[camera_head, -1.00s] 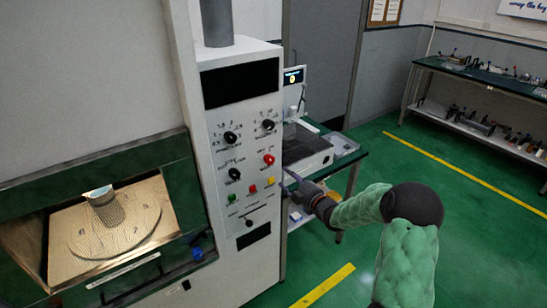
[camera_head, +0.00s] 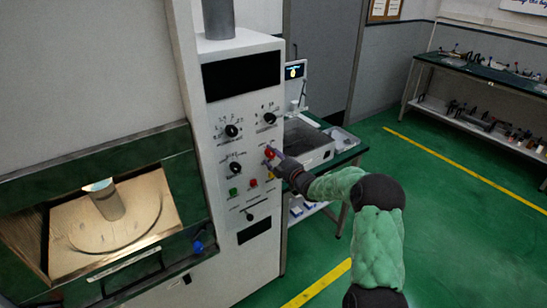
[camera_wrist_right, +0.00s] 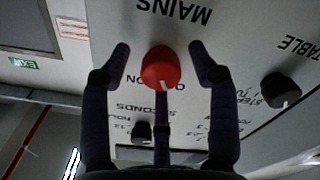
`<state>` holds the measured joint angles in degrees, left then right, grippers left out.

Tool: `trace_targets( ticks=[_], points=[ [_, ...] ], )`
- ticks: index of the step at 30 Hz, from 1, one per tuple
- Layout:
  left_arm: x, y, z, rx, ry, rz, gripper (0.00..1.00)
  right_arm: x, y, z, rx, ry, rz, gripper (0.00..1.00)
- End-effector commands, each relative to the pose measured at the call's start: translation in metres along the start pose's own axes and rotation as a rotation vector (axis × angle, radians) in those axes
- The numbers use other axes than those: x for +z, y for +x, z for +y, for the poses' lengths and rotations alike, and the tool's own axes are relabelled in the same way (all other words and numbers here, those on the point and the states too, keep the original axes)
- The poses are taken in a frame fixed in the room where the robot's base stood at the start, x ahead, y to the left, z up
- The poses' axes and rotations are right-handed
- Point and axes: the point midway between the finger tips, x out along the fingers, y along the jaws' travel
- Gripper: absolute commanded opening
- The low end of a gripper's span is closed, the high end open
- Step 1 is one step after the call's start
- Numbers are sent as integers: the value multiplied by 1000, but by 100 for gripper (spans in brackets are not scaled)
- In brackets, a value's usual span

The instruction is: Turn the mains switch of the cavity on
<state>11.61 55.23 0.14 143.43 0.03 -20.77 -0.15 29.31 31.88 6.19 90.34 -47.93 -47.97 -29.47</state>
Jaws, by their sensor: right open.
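The red mains switch (camera_head: 269,152) is a round knob on the white control panel, above the small green, red and yellow buttons. My right gripper (camera_head: 274,158) is at the panel and partly covers the switch in the head view. In the right wrist view the red knob (camera_wrist_right: 160,67) lies between the spread fingertips of my right gripper (camera_wrist_right: 166,62), with a gap on each side. "MAINS" and "ON" print shows upside down around it. A white mark shows on the knob's lower edge. My left gripper is not in view.
Black knobs (camera_head: 232,131) sit on the same panel, close to the switch. The lit cavity (camera_head: 150,205) at left holds a cylinder (camera_head: 107,200) on a round plate. A bench (camera_head: 340,157) with equipment stands right behind the panel. Green floor at right is free.

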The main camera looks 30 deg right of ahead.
Motion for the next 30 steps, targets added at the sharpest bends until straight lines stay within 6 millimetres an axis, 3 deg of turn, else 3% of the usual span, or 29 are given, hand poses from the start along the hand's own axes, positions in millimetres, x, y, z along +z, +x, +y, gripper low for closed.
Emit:
trace_targets(
  ticks=[6, 12, 23, 30],
  points=[
    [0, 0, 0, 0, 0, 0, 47, 0, 0, 0, 0, 1, 0, 58],
    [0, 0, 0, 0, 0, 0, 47, 0, 0, 0, -1, 1, 0, 4],
    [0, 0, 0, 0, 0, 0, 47, 1, 0, -1, -1, 40, -1, 4],
    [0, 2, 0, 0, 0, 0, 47, 1, 0, -2, -3, 178, -2, 4]
  ],
)
